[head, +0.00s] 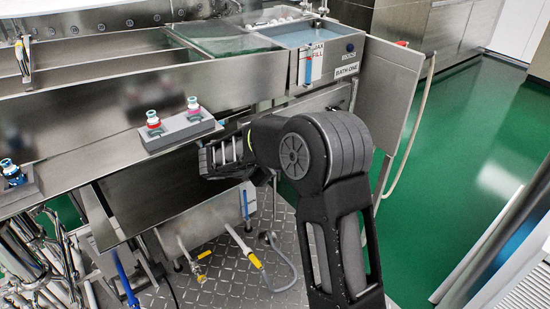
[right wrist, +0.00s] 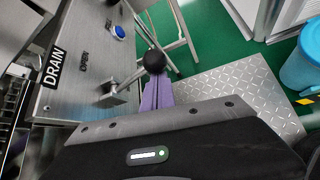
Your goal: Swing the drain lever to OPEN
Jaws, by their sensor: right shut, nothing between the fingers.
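In the right wrist view, the drain lever has a black ball knob (right wrist: 154,61) and a metal pivot (right wrist: 115,95) on a steel panel. The panel carries the labels DRAIN (right wrist: 54,67) and OPEN (right wrist: 84,62). The purple fingers of my right gripper (right wrist: 157,82) are shut and empty, close below the knob; I cannot tell whether they touch it. In the head view, my right arm reaches to the washer's front, and its hand hides the lever. My left gripper is not in view.
A blue button (right wrist: 118,32) sits on the panel above the lever. The washer's bath marked BATH ONE (head: 346,70) stands behind my right arm. Bottles on a ledge (head: 180,131) are left of the arm.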

